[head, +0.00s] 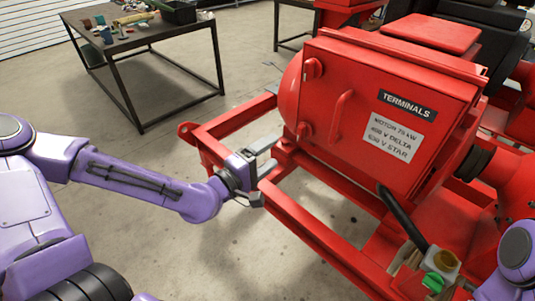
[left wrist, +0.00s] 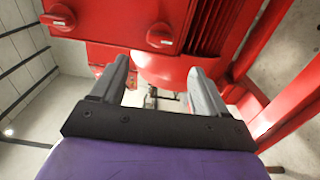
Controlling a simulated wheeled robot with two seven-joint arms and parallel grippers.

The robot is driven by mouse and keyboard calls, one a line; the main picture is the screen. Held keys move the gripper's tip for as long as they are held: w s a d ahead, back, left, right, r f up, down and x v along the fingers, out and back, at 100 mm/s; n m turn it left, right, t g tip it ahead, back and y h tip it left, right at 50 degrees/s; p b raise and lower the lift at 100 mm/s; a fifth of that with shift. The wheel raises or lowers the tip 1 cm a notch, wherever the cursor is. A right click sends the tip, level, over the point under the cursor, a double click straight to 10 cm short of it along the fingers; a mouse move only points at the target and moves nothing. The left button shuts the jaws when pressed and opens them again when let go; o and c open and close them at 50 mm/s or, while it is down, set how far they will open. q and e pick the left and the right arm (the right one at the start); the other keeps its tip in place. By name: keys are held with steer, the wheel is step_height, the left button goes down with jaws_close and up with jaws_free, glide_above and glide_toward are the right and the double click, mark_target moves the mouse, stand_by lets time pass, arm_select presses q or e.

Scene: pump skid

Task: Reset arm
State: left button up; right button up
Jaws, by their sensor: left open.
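My left arm (head: 150,185) is purple and reaches out from the left in the head view. My left gripper (head: 266,156) is beside the red skid frame, left of the red terminal box (head: 385,110). Its two grey fingers are apart with nothing between them, as the left wrist view (left wrist: 155,92) also shows. The terminal box has a red handle (head: 340,117) and red knobs; two knobs show in the left wrist view, one (left wrist: 160,38) near the top middle.
The red skid frame (head: 310,225) runs below and around my left gripper. A black cable (head: 403,215) leads from the box to a fitting with a green part (head: 433,282). A dark table (head: 150,40) with small items stands at the back left. Bare floor lies between.

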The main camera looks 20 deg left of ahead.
arm_select(q)
steer(key=s+a+f+m+g+y, duration=0.1)
steer(key=s+a+f+g+y, duration=0.2)
steer(key=f, duration=0.6)
steer(key=s+a+f+g+y, duration=0.2)
steer(key=f+g+y, duration=0.1)
steer(key=f, duration=0.5)
steer(key=s+a+f+m+g+y, duration=0.1)
steer(key=s+a+f+m+g, duration=0.1)
steer(key=s+f, duration=0.6)
steer(key=s+a+f+m+g+y, duration=0.2)
steer(key=s+f+m+g, duration=0.2)
steer(key=s+f, duration=0.4)
steer(key=s+g, duration=0.1)
steer(key=s, duration=0.5)
steer(key=shift+a+g+y, duration=0.3)
steer(key=shift+g, duration=0.1)
